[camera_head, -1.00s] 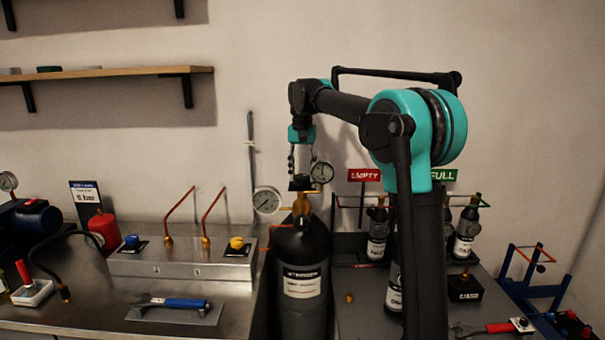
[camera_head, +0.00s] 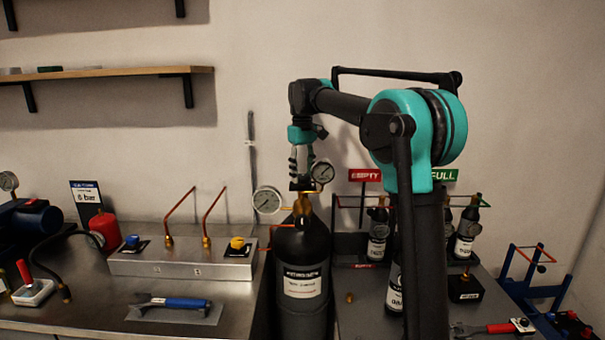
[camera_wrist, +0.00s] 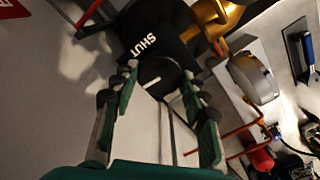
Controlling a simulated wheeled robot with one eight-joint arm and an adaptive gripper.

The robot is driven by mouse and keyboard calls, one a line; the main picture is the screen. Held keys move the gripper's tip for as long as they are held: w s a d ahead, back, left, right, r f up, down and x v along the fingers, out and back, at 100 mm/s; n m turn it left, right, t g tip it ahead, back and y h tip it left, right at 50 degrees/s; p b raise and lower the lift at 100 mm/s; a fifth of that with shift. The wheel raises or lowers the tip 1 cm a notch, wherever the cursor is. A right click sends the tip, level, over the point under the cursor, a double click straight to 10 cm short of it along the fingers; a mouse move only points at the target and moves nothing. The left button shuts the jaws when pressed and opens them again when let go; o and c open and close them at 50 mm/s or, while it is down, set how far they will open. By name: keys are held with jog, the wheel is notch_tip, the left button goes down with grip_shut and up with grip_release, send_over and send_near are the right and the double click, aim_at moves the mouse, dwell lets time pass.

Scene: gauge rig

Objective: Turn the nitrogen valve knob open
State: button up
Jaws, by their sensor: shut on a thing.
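The nitrogen valve knob (camera_wrist: 158,72) is round and black with a short white line on its face. It sits between the fingertips of my gripper (camera_wrist: 160,88) in the wrist view, and the gripper is shut on it. A black plate (camera_wrist: 165,25) with the white word SHUT lies beside the knob. In the head view my gripper (camera_head: 301,178) points down at the top of the black nitrogen cylinder (camera_head: 302,265), over its brass valve (camera_head: 303,207). There the fingers mostly hide the knob. The white line is slanted and does not point straight at SHUT.
Two dial gauges, a left one (camera_head: 267,200) and a right one (camera_head: 322,172), stand close to my gripper. A steel manifold box (camera_head: 185,263) with copper pipes is to the left. Small dark bottles (camera_head: 467,235) stand in a rack at right. Wall space above is free.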

aim_at(303, 176)
jog(key=shift+n, duration=0.6)
jog(key=o, duration=1.2)
jog(key=shift+c, duration=0.2)
jog(key=shift+r, duration=0.1)
notch_tip(303, 176, up, 12)
jog(key=shift+s, duration=0.15)
